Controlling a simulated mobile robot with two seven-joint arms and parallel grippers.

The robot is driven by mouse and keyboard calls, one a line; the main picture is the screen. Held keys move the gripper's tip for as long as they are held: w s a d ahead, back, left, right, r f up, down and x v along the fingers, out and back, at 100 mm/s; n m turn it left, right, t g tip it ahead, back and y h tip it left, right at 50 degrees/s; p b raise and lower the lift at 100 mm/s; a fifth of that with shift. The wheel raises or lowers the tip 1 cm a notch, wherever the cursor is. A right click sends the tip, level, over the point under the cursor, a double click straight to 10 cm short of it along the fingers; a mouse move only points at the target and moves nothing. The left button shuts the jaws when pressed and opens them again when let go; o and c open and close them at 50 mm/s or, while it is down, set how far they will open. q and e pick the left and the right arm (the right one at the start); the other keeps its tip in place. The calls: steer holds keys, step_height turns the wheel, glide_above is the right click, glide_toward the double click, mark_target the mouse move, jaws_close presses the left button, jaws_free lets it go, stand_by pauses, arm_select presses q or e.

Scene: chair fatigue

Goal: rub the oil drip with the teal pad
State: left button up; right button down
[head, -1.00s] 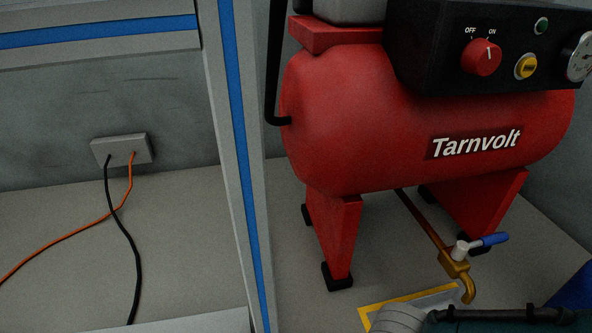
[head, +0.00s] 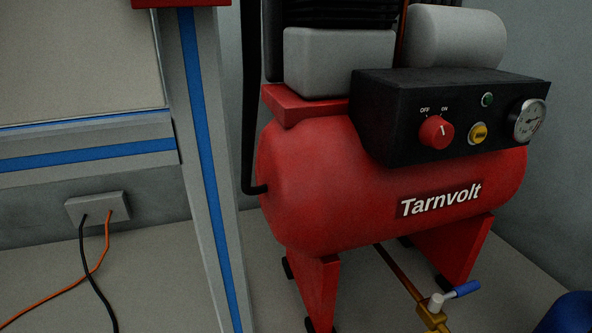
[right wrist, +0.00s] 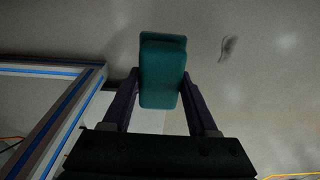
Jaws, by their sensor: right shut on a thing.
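The teal pad (right wrist: 161,72) is in the right wrist view, at the upper middle, between the two dark fingers of my right gripper (right wrist: 158,88). The gripper is shut on it. A small dark grey curved mark (right wrist: 227,49) shows on the pale surface to the right of the pad, apart from it in the picture. I cannot tell for sure whether this mark is the oil drip. No oil drip is clear in the head view. My left gripper is in neither current view.
A red Tarnvolt compressor (head: 390,190) stands on legs, with a brass drain valve (head: 432,314) and blue lever (head: 462,289) below. A grey post (head: 205,170) with a blue stripe stands left of it. Black and orange cables (head: 85,270) hang from a wall socket (head: 97,208).

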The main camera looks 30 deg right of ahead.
steer(key=shift+a+f, duration=0.1)
steer(key=shift+f, duration=0.05)
steer(key=shift+h, duration=0.3)
steer(key=s+a+f+b, duration=0.1)
steer(key=s+f+b, duration=0.1)
steer(key=f+b, duration=0.1)
steer(key=s+a+f+b, duration=0.1)
steer(key=s+f+b, duration=0.1)
steer(key=f+b, duration=0.2)
steer(key=s+a+f+b, duration=0.1)
steer(key=s+f+b, duration=0.1)
steer(key=b, duration=0.3)
steer(key=shift+s+a+f+b, duration=0.1)
steer(key=shift+s+f+b, duration=0.25)
steer(key=shift+f, duration=0.4)
steer(key=shift+w+f+b, duration=0.15)
steer(key=shift+f+b, duration=0.1)
steer(key=shift+b, duration=0.15)
steer(key=shift+f, duration=0.2)
steer(key=shift+f, duration=0.55)
